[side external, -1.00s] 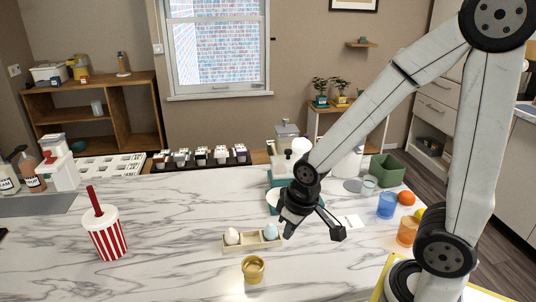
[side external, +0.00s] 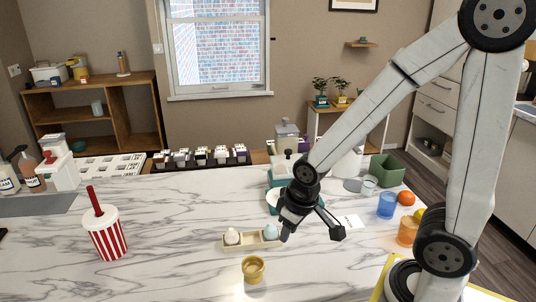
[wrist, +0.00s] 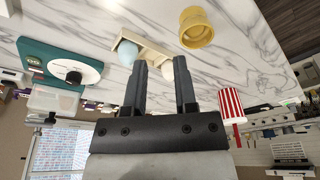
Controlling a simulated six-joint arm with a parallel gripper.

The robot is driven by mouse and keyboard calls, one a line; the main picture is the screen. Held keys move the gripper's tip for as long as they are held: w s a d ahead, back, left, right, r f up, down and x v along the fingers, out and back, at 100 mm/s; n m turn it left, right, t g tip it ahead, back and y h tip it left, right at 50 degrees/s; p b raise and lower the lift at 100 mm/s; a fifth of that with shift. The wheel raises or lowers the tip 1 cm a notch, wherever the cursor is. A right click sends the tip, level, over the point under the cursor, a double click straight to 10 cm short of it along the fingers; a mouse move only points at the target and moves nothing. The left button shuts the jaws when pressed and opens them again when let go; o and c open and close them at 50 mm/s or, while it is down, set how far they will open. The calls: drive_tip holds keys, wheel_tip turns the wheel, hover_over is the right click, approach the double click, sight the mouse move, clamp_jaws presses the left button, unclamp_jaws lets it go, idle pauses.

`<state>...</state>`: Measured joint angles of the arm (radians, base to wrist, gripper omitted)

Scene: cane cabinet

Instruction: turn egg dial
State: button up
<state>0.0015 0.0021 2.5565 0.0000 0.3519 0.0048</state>
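A teal appliance with a round white plate and a black knob stands beyond my gripper. In the wrist view the teal body (wrist: 38,54), white plate (wrist: 90,62) and black knob (wrist: 73,77) show at the left. In the side view the teal body (side external: 279,179) is partly hidden by my arm. A beige tray (side external: 251,245) holds a white egg (side external: 232,236) and a pale blue egg (side external: 271,231). My gripper (wrist: 160,66) is open, with nothing between its fingers. In the side view my gripper (side external: 312,236) hangs above the counter, right of the tray.
A gold cup (side external: 253,269) stands in front of the tray. A red-striped cup (side external: 107,238) stands at left. A blue cup (side external: 387,206), an orange cup (side external: 407,232) and an orange fruit (side external: 406,198) stand at right. The marble counter between the striped cup and the tray is clear.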

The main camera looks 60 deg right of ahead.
drive_tip(key=o, duration=0.4)
drive_tip(key=shift+w+d, duration=0.15)
drive_tip(key=shift+w, duration=0.1)
drive_tip(key=shift+c, duration=0.2)
drive_tip(key=shift+o, duration=1.3)
drive_tip(key=w+d+m, duration=0.3)
drive_tip(key=w+m, duration=0.1)
drive_tip(key=w, duration=0.1)
drive_tip(key=shift+d+r+m+g, duration=0.15)
drive_tip(key=shift+d+m+g, duration=0.15)
drive_tip(key=shift+d, duration=0.1)
drive_tip(key=w+d+f+m, duration=0.1)
drive_tip(key=w+d+m, duration=0.2)
drive_tip(key=d+m, duration=0.2)
drive_tip(key=w+d+m+g, duration=0.1)
drive_tip(key=w+d+m, duration=0.2)
drive_tip(key=d+m, duration=0.2)
drive_tip(key=w+d+f+m+g, duration=0.1)
drive_tip(key=w+d+m, duration=0.3)
drive_tip(key=d, duration=0.6)
drive_tip(key=shift+w+f+m, duration=0.1)
drive_tip(key=shift+f+m, duration=0.2)
drive_tip(key=shift+m, duration=0.2)
drive_tip(key=shift+a, duration=0.1)
drive_tip(key=shift+f, duration=3.9)
